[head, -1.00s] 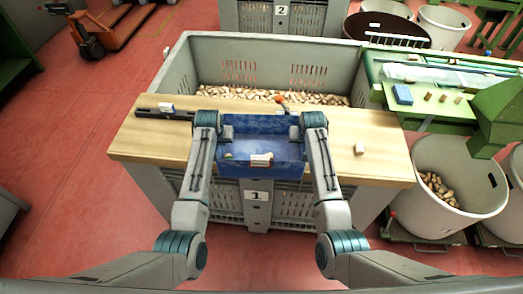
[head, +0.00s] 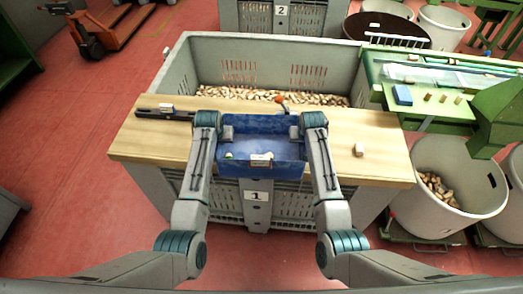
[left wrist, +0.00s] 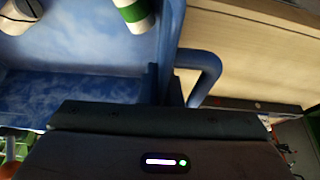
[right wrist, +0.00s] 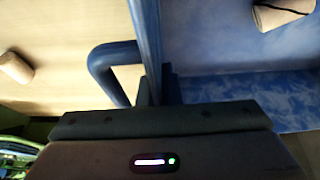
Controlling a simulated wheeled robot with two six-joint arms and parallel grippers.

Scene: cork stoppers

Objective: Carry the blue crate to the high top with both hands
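The blue crate (head: 232,168) is over the front middle of the wooden board (head: 150,140), its front side overlapping the board's front edge. I cannot tell whether it touches the board. In the left wrist view the fingers close on the crate's side by a blue handle (left wrist: 207,72); the right wrist view shows the same by the other handle (right wrist: 105,70). Which surface is the high top is unclear.
The board lies across a large grey bin (head: 178,75) holding many corks. A dark bar (head: 160,113) lies at the board's left and a loose cork (head: 359,150) at its right. A green bench (head: 440,110) and a cork-filled tub (head: 450,175) stand at the right. Red floor is open at left.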

